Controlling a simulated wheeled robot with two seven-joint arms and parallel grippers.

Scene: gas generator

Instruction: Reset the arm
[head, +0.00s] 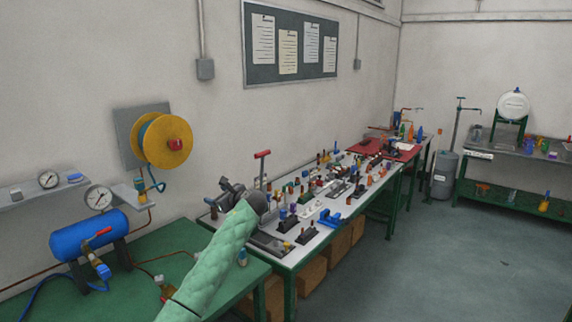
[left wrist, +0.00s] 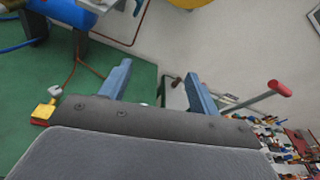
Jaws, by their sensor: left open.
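My left arm, in a pale green sleeve, reaches in from the bottom of the head view. Its left gripper (head: 228,190) is above the near end of the white-topped workbench, beside a red-handled T-shaped post (head: 262,156). In the left wrist view the two blue-grey fingers of the gripper (left wrist: 158,92) stand wide apart with nothing between them. The post's red handle (left wrist: 280,88) shows there to the right of the fingers, apart from them. My right gripper is in neither view.
A blue tank (head: 88,235) with gauge and valves stands on the green table (head: 185,242) at left. A yellow reel (head: 166,140) hangs on the wall. The long workbench (head: 300,256) carries many small parts. The floor (head: 430,260) at right is clear.

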